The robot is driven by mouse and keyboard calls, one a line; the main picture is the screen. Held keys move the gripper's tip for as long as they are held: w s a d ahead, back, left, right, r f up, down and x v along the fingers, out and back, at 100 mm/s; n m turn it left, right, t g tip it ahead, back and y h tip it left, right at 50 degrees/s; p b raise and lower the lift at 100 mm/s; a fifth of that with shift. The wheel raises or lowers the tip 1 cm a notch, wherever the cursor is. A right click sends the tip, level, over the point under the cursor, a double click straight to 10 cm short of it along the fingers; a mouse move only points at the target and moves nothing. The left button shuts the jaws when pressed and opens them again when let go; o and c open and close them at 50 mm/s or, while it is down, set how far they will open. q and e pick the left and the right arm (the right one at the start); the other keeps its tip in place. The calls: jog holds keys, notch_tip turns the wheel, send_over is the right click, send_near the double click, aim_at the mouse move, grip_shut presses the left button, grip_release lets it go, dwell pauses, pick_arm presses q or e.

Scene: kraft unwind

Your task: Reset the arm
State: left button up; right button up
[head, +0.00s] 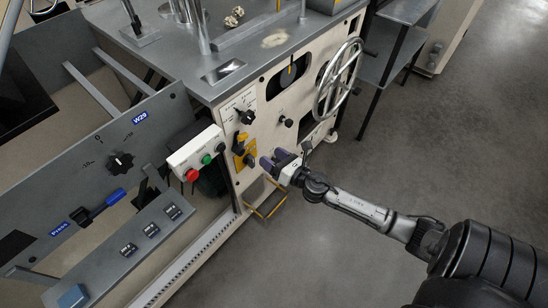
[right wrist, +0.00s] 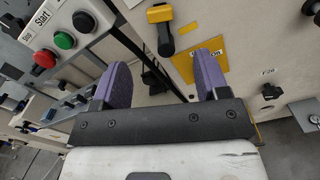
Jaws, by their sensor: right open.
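My right arm (head: 365,205) reaches in from the lower right in the head view. Its gripper (head: 276,163) is in front of the cream machine panel, close to a yellow plate (head: 250,159). In the right wrist view the two purple finger pads (right wrist: 160,75) stand wide apart with nothing between them. A yellow-handled switch (right wrist: 160,27) lies beyond the gap, and the yellow plate (right wrist: 207,62) is partly hidden behind the right finger. Whether the fingers touch the panel is unclear. My left gripper does not show.
A white box (head: 197,153) with red, green and black buttons stands left of the gripper. A large handwheel (head: 338,78) sits on the panel to the upper right. A grey control panel (head: 105,165) fills the left. Open floor (head: 420,150) lies to the right.

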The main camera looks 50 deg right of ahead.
jog(key=shift+s, duration=0.1)
dwell(0.5)
jog(key=s+d+m+g+h, duration=0.2)
jog(key=s+m+g+h, duration=0.15)
jog(key=m, duration=0.85)
jog(key=s+d+m+g+h, duration=0.25)
jog(key=m+g+h, duration=0.2)
jog(key=m, duration=0.85)
jog(key=s+a+r+m+g+y+p, duration=0.25)
jog(key=s+a+y+p, duration=0.35)
jog(key=s+a, duration=0.45)
jog(key=s+a+r+m+g+y+p, duration=0.2)
jog(key=s+a+r+g+y+p, duration=0.15)
jog(key=s+a+p, duration=0.65)
notch_tip(320, 180, up, 38)
jog(key=w+a+p, duration=0.1)
jog(key=a+p, duration=0.1)
jog(key=p, duration=3.2)
jog(key=shift+f+h, duration=0.15)
jog(key=shift+h, duration=0.2)
